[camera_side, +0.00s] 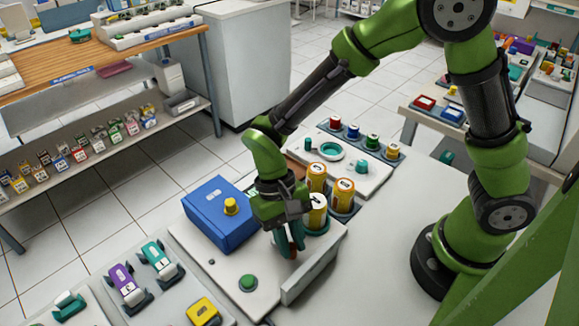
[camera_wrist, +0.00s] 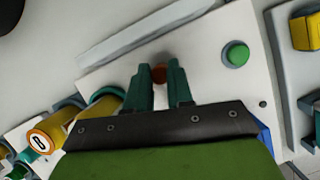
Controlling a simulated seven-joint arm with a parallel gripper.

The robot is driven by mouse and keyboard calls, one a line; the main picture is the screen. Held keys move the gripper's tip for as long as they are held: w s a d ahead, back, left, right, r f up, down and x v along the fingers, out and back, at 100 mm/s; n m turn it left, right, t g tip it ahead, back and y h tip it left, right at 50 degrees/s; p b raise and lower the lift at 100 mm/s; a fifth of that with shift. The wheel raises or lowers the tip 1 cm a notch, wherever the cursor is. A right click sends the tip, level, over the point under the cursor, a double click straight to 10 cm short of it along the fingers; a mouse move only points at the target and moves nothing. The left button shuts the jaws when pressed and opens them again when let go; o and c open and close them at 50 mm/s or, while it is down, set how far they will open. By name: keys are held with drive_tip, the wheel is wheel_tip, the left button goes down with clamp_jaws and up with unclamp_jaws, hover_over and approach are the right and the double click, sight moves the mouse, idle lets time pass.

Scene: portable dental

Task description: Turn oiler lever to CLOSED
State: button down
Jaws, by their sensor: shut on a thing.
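A reddish-brown knob, which looks like the oiler lever (camera_wrist: 159,74), shows between my fingertips in the wrist view. My gripper (camera_wrist: 161,82) has its two teal fingers closed on it, one on each side. In the side view my gripper (camera_side: 288,246) points down at the white panel (camera_side: 222,263), just left of its raised right-hand wall. A small reddish bit of the lever (camera_side: 293,253) shows there at the fingertips. The lever's base, its angle and any OPEN or CLOSED marks are hidden or too small to read.
A green button (camera_side: 248,283) sits on the panel in front of my gripper. Several yellow canisters (camera_side: 343,193) stand close behind my gripper. The raised white wall (camera_side: 313,271) is close on the right.

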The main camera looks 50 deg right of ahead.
drive_tip(key=c, duration=1.3)
unclamp_jaws()
drive_tip(key=shift+r, duration=0.1)
drive_tip(key=v, duration=1.6)
drive_tip(key=shift+w+r, duration=0.3)
drive_tip(key=shift+d, duration=0.1)
drive_tip(key=s+d+r+t, duration=0.1)
drive_tip(key=s+d+t, duration=0.1)
drive_tip(key=d, duration=0.3)
drive_tip(key=s+d+r+t, duration=0.2)
drive_tip(key=s+d+t, duration=0.1)
drive_tip(key=d+t, duration=0.2)
drive_tip(key=s+d+r+m+t, duration=0.1)
drive_tip(key=s+d+t, duration=0.2)
drive_tip(key=d+t, duration=0.1)
drive_tip(key=shift+s+d+r+y, duration=0.1)
drive_tip(key=shift+d+r+y, duration=0.3)
drive_tip(key=shift+d, duration=0.3)
